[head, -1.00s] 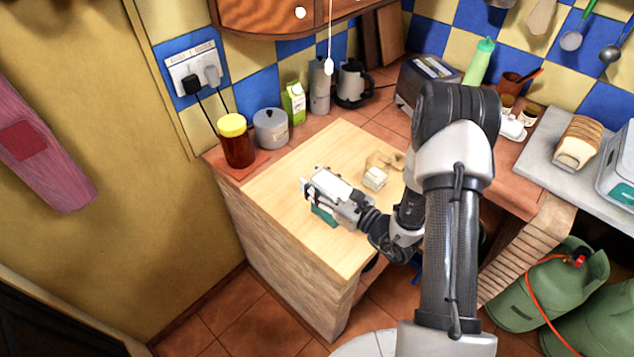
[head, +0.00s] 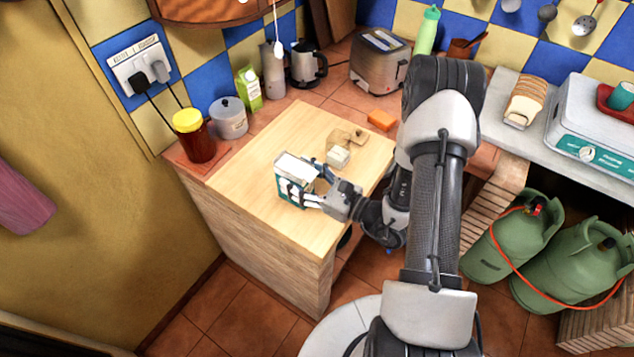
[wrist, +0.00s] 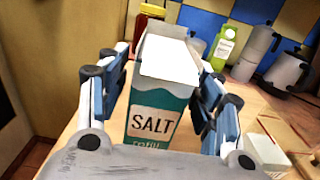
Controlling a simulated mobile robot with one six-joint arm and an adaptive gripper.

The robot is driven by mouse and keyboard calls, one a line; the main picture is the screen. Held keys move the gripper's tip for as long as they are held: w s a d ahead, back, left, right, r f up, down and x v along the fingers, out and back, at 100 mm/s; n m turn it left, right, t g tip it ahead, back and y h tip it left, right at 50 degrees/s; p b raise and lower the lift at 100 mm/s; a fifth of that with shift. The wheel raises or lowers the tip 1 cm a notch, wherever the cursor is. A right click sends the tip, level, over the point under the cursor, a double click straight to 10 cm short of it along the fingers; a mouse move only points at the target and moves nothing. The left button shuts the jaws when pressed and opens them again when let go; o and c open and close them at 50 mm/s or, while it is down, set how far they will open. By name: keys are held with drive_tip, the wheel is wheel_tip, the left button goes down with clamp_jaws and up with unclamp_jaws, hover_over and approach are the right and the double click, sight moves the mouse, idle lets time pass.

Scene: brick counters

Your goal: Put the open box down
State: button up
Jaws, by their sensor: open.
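The open box (head: 291,180) is a teal and white salt carton with its white top flaps raised. It stands upright on the pale wooden counter top (head: 255,165), towards its front left part. In the wrist view the box (wrist: 155,120) faces me, with "SALT" on its label. My gripper (head: 303,195) is open around the box, one finger on each side. Whether the fingers still touch it is hard to tell. The box's base is hidden in the wrist view.
A small pale block (head: 338,157) and a brown piece (head: 352,136) lie behind the box. A yellow-lidded jar (head: 194,138), a grey pot (head: 229,118) and a green carton (head: 248,88) stand along the back left. The counter's near left part is clear.

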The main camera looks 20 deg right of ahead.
drive_tip(key=v, duration=0.6)
drive_tip(key=shift+p, duration=0.3)
